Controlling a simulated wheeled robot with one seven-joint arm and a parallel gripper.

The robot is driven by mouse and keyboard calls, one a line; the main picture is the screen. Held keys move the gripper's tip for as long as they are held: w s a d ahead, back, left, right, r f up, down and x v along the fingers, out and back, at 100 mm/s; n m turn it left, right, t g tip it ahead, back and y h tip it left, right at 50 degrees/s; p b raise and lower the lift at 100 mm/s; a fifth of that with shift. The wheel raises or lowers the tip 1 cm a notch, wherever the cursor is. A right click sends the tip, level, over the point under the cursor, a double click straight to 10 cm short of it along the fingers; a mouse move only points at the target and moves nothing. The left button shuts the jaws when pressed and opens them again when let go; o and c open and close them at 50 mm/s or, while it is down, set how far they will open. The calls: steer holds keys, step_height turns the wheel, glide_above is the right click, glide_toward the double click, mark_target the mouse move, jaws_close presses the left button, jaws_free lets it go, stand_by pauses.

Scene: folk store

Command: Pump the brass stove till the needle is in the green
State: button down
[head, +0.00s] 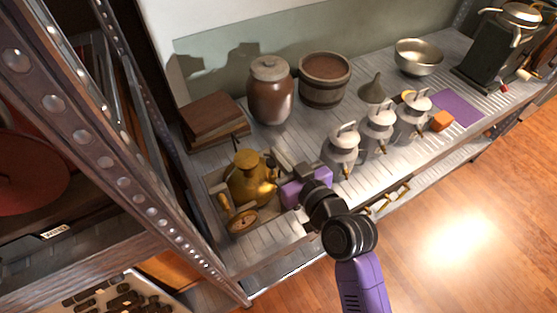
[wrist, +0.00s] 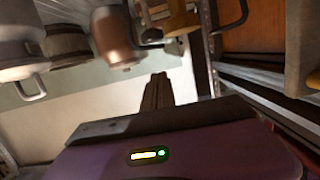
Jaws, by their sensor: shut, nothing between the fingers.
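The brass stove (head: 247,182) stands upright on a tray at the left end of the metal shelf in the head view. A round brass-rimmed dial (head: 242,220) is at its front; its needle and any green zone are too small to read. My gripper (head: 273,162) is just right of the stove, close to its brass fittings; I cannot tell whether it touches them. The pump part is not clearly distinguishable. In the wrist view my dark fingers (wrist: 157,92) are together with nothing between them.
Brown books (head: 215,118), a brown jar (head: 270,92) and a wooden tub (head: 324,80) stand behind. Several grey cans (head: 379,132) stand to the right. A perforated metal post (head: 130,150) rises at left. Bare shelf shows along the front edge.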

mark_target(272, 163)
steer(key=shift+w+a+f, duration=0.1)
steer(key=shift+f, duration=0.95)
steer(key=shift+w+a+f, duration=0.1)
steer(key=shift+f, duration=0.9)
steer(key=shift+f, duration=0.1)
step_height(272, 163, down, 4)
steer(key=b, duration=0.5)
steer(key=shift+f, duration=0.1)
steer(key=shift+s, duration=0.1)
